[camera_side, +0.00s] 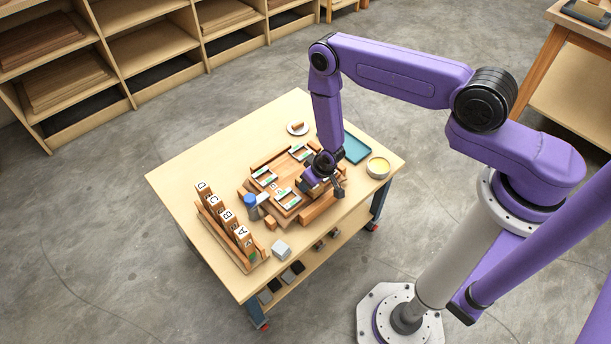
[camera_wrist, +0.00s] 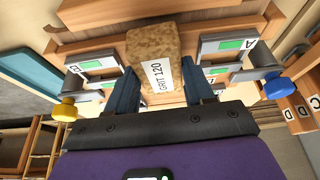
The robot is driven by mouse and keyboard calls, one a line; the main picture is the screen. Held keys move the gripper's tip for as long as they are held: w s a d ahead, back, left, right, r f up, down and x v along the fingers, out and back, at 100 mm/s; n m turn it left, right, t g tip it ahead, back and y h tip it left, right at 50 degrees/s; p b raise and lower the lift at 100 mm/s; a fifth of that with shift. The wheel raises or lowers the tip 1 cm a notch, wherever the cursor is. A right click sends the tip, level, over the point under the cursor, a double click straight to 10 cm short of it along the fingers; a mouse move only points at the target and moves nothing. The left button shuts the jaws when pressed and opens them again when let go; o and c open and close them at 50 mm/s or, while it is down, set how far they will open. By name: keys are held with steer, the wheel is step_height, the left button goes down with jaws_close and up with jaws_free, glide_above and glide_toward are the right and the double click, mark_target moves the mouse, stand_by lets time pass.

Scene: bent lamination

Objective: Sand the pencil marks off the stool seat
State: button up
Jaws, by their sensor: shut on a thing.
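My gripper (camera_side: 326,178) is over the right part of a wooden assembly (camera_side: 250,190) on the table. In the wrist view my gripper (camera_wrist: 162,92) is shut on a tan, speckled sanding block (camera_wrist: 152,42) with a white label reading "GRIT 120". The block lies between the two dark blue fingers, over brown wood (camera_wrist: 190,42) that I take for the stool seat. I cannot tell whether the block touches the wood. No pencil marks can be made out; the block and fingers hide part of the wood.
Metal clamps with a yellow knob (camera_wrist: 66,109) and a blue knob (camera_wrist: 277,87) flank the block. The table's left corner is clear.

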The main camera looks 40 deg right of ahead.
steer(key=shift+w+f, duration=0.1)
steer(key=shift+w, duration=6.85)
step_height(320, 180, up, 2)
steer(key=shift+r, duration=3.1)
